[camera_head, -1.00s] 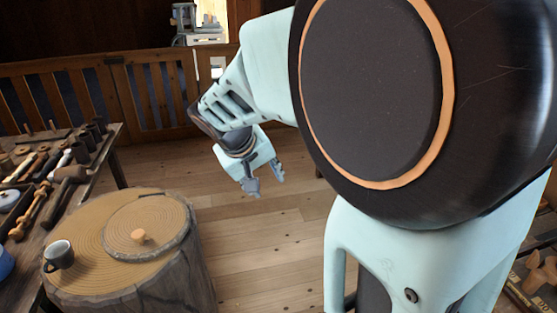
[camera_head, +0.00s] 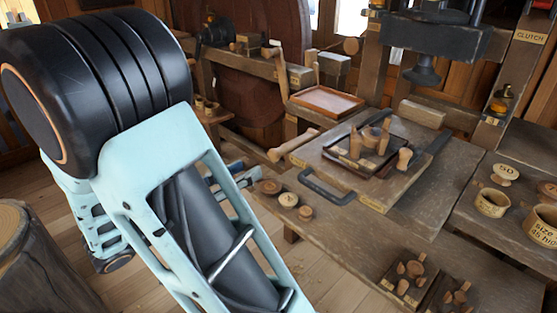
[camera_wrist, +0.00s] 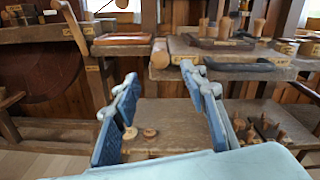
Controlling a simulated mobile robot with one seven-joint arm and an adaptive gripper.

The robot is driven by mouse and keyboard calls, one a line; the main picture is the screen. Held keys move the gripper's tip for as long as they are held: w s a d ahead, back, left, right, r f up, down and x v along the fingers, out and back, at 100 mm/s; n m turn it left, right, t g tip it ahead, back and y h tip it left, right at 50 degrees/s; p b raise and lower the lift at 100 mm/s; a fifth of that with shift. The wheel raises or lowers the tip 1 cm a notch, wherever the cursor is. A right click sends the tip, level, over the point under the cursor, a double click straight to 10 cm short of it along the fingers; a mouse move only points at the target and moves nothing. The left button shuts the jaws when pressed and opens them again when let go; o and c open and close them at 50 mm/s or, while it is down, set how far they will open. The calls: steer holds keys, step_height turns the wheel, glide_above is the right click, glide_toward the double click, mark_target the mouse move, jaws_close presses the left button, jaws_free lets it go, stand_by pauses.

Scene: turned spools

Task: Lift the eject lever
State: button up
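A wooden handle (camera_head: 292,146) sticks out from the left side of the press bed (camera_head: 415,190). In the wrist view the handle (camera_wrist: 160,54) points almost end-on at me, beyond my fingertips. I take it for the eject lever, but the tags are too small to read. A slanted wooden bar (camera_wrist: 72,26) at the upper left also looks like a lever. My gripper (camera_wrist: 165,82) is open and empty, its blue-padded fingers wide apart. In the head view my gripper (camera_head: 238,178) is partly hidden behind my arm, left of and below the handle.
A black loop handle (camera_head: 325,192) juts from the bed's front. Round wooden pieces (camera_head: 288,200) lie on the low bench near my fingers. A dark tray (camera_head: 372,160) of turned pieces sits on the bed. The press head (camera_head: 425,72) hangs behind. A stump (camera_head: 30,265) stands left.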

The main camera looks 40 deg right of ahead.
mark_target(271, 157)
steer(key=d, duration=0.3)
steer(key=d+b, duration=0.1)
steer(key=d, duration=0.5)
steer(key=shift+w+d, duration=0.3)
steer(key=shift+w, duration=0.1)
jaws_close()
